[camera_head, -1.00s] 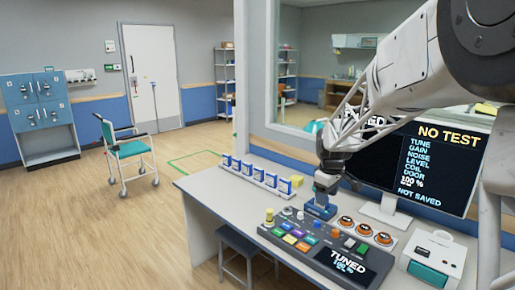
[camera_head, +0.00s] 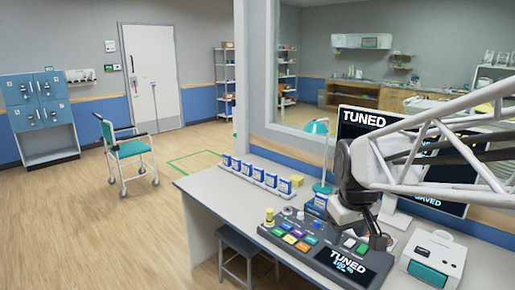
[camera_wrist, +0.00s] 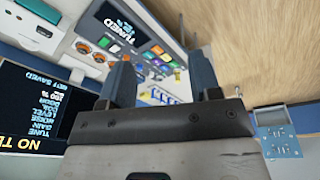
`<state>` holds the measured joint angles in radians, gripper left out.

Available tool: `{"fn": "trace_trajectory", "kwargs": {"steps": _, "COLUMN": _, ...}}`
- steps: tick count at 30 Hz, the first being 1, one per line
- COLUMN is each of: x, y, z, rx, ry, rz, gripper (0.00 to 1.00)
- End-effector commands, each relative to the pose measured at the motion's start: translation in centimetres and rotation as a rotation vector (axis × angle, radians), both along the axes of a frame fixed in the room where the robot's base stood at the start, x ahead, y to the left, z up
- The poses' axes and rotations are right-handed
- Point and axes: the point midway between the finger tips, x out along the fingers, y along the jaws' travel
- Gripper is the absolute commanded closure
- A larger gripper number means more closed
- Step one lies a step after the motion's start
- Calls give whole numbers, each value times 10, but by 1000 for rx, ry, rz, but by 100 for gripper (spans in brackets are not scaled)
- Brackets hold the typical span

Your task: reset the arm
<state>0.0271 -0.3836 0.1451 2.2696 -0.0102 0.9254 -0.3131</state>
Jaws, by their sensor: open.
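My gripper (camera_head: 376,238) hangs over the right part of the desk console in the head view, in front of the monitor. In the wrist view my gripper (camera_wrist: 164,75) shows two dark fingers set well apart, with nothing between them. The console (camera_head: 318,252) has coloured buttons and a small display reading TUNED; it also shows upside down in the wrist view (camera_wrist: 150,35). The monitor (camera_head: 362,120) shows TUNED at upper left, and my arm covers much of its screen. The orange-ringed knobs (camera_wrist: 82,47) show in the wrist view.
A row of blue-and-white boxes (camera_head: 256,174) stands on the desk (camera_head: 203,184) at left. A teal lamp (camera_head: 318,128) stands behind the console. A white device with a teal front (camera_head: 437,258) sits at right. A stool (camera_head: 240,243) is under the desk.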

Motion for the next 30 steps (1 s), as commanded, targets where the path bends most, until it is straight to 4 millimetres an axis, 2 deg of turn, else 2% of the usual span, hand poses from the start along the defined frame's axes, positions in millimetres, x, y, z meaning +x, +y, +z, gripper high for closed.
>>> {"fn": "trace_trajectory", "kwargs": {"steps": 3, "x": -33, "y": 3, "z": -1, "rx": 11, "ry": -13, "rz": -56, "gripper": 43}}
{"fn": "trace_trajectory", "kwargs": {"steps": 15, "x": -129, "y": 8, "z": -20, "rx": 52, "ry": -42, "rz": -241, "gripper": 43}}
{"fn": "trace_trajectory", "kwargs": {"steps": 21, "x": -154, "y": 10, "z": -28, "rx": 65, "ry": -50, "rz": -292, "gripper": 43}}
{"fn": "trace_trajectory", "kwargs": {"steps": 30, "x": -159, "y": 10, "z": -30, "rx": 67, "ry": -50, "rz": -305, "gripper": 43}}
